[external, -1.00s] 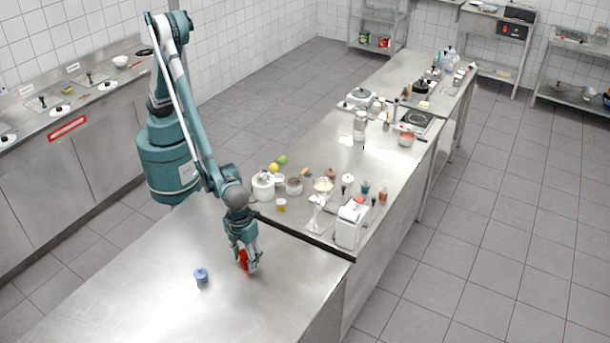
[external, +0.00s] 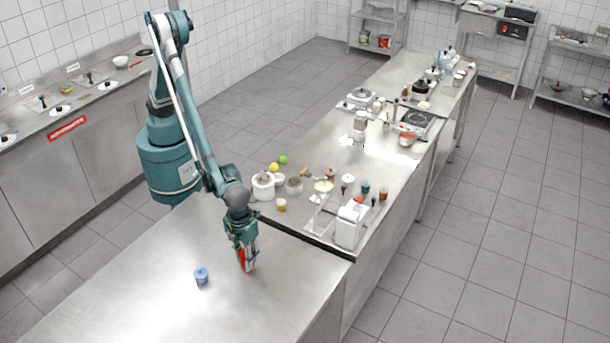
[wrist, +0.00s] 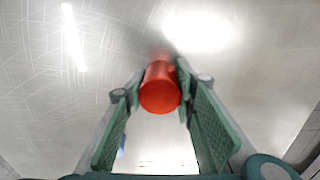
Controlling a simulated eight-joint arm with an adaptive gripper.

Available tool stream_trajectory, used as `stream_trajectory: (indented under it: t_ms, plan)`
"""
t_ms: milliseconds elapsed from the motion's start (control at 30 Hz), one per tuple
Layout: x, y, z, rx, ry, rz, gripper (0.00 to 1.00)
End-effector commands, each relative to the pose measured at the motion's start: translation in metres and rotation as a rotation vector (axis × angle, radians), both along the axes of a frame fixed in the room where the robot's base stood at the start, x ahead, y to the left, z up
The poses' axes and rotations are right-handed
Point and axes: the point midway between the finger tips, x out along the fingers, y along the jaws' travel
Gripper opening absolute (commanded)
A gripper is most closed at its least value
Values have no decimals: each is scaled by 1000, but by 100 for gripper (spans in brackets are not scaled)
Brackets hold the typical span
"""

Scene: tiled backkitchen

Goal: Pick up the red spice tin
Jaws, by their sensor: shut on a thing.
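The red spice tin (wrist: 160,90) is between the two fingers of my gripper (wrist: 158,84) in the wrist view, with a finger pad against each side. In the external view the tin (external: 242,256) shows as a small red patch, partly hidden by the fingers of my gripper (external: 246,264). My gripper is shut on the tin and points down at the near steel table. I cannot tell whether the tin still touches the table top.
A small blue container (external: 201,275) stands on the near steel table (external: 130,290), left of my gripper. The table around it is mostly clear. The counter beyond holds a white canister (external: 263,186), a white appliance (external: 350,224) and several small jars.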

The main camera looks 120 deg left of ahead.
Motion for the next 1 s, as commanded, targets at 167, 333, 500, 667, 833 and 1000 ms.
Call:
stream_trajectory:
  t_ms: [167, 333, 500, 667, 833, 1000]
  plan:
    - [0, 0, 7, 0, 0, 0, 15]
    - [0, 0, 22, 0, 0, 0, 15]
    - [0, 0, 43, 0, 0, 0, 15]
    - [0, 0, 65, 0, 0, 0, 15]
    - [0, 0, 85, 0, 0, 0, 15]
    - [0, 0, 96, 0, 0, 0, 15]
